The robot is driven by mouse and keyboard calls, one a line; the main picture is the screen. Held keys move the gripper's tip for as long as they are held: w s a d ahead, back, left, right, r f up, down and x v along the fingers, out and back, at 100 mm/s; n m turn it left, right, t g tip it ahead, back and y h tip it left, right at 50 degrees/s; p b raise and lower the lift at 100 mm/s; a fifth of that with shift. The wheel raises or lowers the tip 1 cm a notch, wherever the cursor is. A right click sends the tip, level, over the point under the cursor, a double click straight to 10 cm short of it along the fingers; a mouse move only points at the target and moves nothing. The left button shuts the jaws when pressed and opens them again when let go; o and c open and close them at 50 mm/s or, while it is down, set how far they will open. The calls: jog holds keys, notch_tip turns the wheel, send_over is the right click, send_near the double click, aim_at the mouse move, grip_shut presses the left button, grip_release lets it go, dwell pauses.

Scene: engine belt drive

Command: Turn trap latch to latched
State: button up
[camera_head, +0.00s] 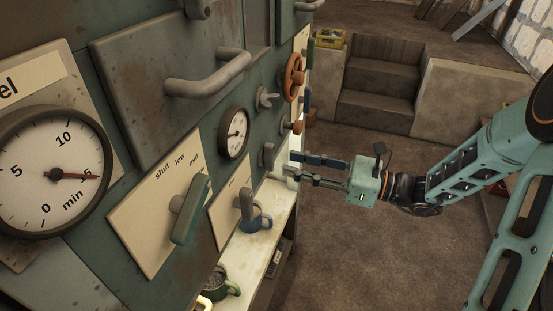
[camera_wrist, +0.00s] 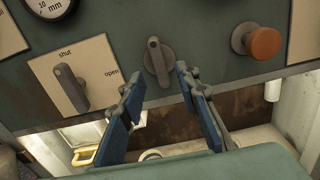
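A small grey turn latch (camera_wrist: 157,60) with an upright oblong grip sits at the lower edge of the green panel in the wrist view. It carries no readable label, so I cannot confirm that it is the trap latch. It also shows in the head view (camera_head: 268,157), just left of my gripper. My gripper (camera_head: 290,165) is open and empty, its fingers pointing at the panel. In the wrist view, its blue-padded fingers (camera_wrist: 158,88) stand either side of the latch, slightly below it. No contact is visible.
Left of the latch, a grey handle (camera_wrist: 70,86) sits on a "shut/open" plate. An orange knob (camera_wrist: 263,43) is on the right. Below the panel runs a pale shelf (camera_head: 255,243) with a blue mug (camera_head: 256,222) and a green mug (camera_head: 220,284).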

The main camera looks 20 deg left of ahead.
aim_at(274, 159)
jog(key=a, duration=0.5)
jog(key=shift+w, duration=0.2)
grip_shut()
